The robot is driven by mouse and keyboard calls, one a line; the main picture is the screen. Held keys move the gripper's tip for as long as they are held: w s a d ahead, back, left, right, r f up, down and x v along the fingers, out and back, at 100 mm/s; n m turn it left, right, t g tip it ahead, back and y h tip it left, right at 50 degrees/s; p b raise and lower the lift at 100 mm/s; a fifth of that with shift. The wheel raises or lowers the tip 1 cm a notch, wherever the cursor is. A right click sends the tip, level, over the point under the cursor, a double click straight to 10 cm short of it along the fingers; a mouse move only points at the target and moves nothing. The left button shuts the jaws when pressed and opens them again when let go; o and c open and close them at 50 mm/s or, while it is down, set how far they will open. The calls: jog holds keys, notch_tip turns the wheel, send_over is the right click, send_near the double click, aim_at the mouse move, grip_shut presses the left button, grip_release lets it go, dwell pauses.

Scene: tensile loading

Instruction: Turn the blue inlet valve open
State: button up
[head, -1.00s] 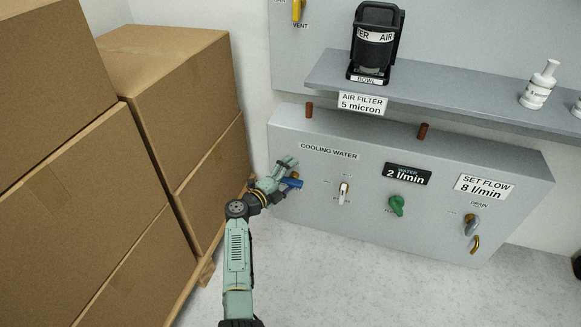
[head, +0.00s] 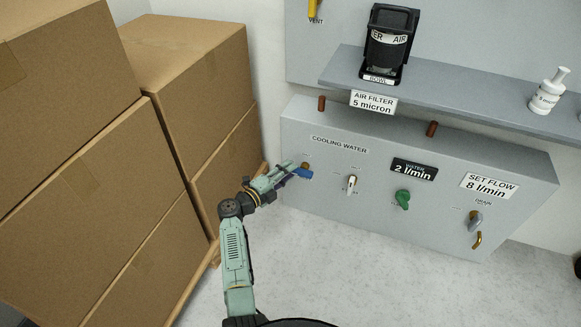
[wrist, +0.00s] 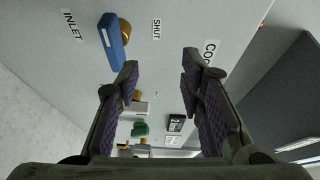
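The blue inlet valve handle (head: 303,173) is on the left part of the cooling water panel (head: 335,190), below the COOLING WATER label. In the wrist view the blue handle (wrist: 112,42) is a flat bar on a brass stem, between the INLET and SHUT labels. My gripper (head: 282,173) is just left of the handle. In the wrist view my gripper (wrist: 160,72) is open with nothing between its fingers. The handle lies just beyond the left fingertip, outside the gap; I cannot tell whether they touch.
Stacked cardboard boxes (head: 115,150) stand close on the left of my arm. A white-handled valve (head: 351,184), a green knob (head: 402,199) and a drain valve (head: 475,222) are to the right on the panel. A shelf (head: 450,85) juts out above. The floor (head: 370,275) in front is clear.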

jog(key=shift+f+p+v, duration=0.25)
jog(key=shift+p+v, duration=0.3)
jog(key=shift+v, duration=0.7)
jog(key=shift+f+p+v, duration=0.2)
jog(key=shift+p+v, duration=0.35)
jog(key=shift+v, duration=0.65)
